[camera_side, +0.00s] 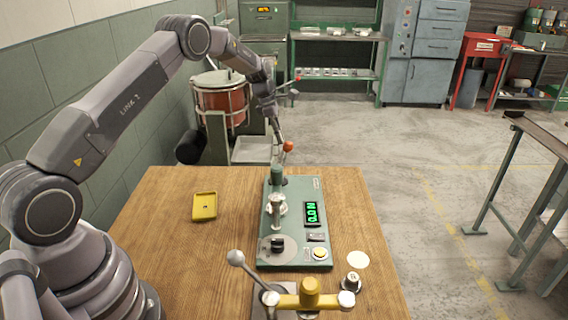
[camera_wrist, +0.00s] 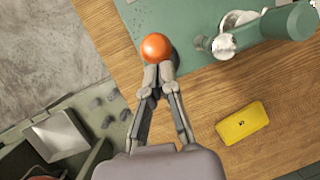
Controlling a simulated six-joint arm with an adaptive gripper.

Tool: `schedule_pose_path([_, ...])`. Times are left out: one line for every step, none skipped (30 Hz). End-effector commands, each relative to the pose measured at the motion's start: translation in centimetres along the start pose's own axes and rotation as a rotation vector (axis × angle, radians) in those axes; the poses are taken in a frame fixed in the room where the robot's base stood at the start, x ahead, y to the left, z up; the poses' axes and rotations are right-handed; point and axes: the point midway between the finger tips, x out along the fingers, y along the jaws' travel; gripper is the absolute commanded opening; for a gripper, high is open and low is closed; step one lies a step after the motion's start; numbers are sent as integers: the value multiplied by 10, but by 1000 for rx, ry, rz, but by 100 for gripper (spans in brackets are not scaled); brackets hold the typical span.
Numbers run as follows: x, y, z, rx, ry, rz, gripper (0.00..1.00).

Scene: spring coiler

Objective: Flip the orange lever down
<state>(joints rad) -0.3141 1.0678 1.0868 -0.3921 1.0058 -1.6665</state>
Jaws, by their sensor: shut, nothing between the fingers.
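The orange ball knob of the lever (camera_side: 288,146) shows at the far end of the green coiler (camera_side: 267,215), above its back edge. Its stem is hard to make out. My gripper (camera_side: 281,139) points down right at the knob in the side view, with its fingertips beside or against it. In the wrist view the orange knob (camera_wrist: 155,47) lies just beyond the tips of my gripper (camera_wrist: 158,72). The fingers are closed together with nothing between them. I cannot tell whether they touch the knob.
The coiler stands on a wooden table (camera_side: 160,240). A yellow tray (camera_side: 204,206) lies left of it. A yellow-handled tool with a grey ball lever (camera_side: 310,298) stands at the front. Bare wood lies between tray and coiler. A red drum (camera_side: 220,100) is behind the table.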

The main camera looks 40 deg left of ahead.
Motion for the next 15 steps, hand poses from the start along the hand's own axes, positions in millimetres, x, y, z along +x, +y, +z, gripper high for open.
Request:
schedule_pose_path([4,1,7,1,33,-5,0])
schedule_pose_path([4,2,9,-2,26,-4,0])
schedule_pose_path([6,2,12,-3,25,-6,0])
schedule_pose_path([8,2,15,-3,25,-6,0])
schedule_pose_path([9,3,17,-4,24,-6,0])
schedule_pose_path([10,4,21,-4,24,-7,0])
schedule_pose_path([11,4,23,-4,23,-6,0])
schedule_pose_path([12,5,24,-4,23,-6,0])
schedule_pose_path([14,5,27,-5,23,-6,0])
schedule_pose_path([15,6,28,-5,23,-6,0])
schedule_pose_path([16,6,30,-6,22,-6,0])
schedule_pose_path([17,6,32,-6,22,-6,0])
schedule_pose_path([18,6,33,-6,22,-6,0])
schedule_pose_path([18,7,34,-5,22,-7,0])
schedule_pose_path([19,7,35,-5,22,-7,0])
